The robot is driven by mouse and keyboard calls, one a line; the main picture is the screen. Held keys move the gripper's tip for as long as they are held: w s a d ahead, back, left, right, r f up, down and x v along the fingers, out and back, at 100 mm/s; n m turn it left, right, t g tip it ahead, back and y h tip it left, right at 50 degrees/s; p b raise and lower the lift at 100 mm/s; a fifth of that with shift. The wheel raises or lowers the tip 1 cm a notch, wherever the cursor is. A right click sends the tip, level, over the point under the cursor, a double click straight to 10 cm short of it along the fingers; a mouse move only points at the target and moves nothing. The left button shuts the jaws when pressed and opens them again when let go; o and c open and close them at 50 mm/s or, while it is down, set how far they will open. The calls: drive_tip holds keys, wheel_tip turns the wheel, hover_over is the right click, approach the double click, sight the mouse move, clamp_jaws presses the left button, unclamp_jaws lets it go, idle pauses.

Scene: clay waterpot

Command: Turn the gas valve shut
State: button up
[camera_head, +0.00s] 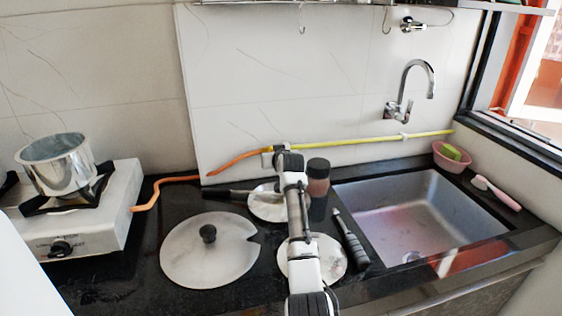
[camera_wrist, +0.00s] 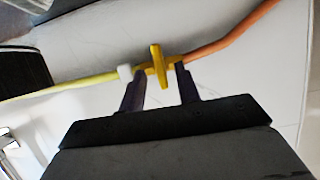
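The yellow gas valve (camera_wrist: 157,62) shows in the wrist view, in line between the yellow pipe (camera_wrist: 85,84) and the orange hose (camera_wrist: 235,33). Its flat handle stands crosswise to the pipe in the picture. My gripper (camera_wrist: 160,72) is open, with one dark finger on each side of the valve and gaps between the fingers and the handle. I cannot tell whether the handle is deep enough between the fingertips. In the head view my arm reaches up to the wall and hides the valve; the yellow pipe (camera_head: 365,140) and orange hose (camera_head: 235,162) run out on either side.
A white stove (camera_head: 85,235) with a steel pot (camera_head: 58,165) stands at left. A round lid (camera_head: 208,250), a dark-capped jar (camera_head: 318,185) and plates lie on the black counter below my arm. A steel sink (camera_head: 415,220) is at right, under a wall tap (camera_head: 410,90).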

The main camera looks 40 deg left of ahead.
drive_tip(key=b+v, duration=0.2)
drive_tip(key=v, duration=0.9)
drive_tip(key=shift+s+d+r, duration=0.15)
drive_tip(key=shift+d, duration=0.1)
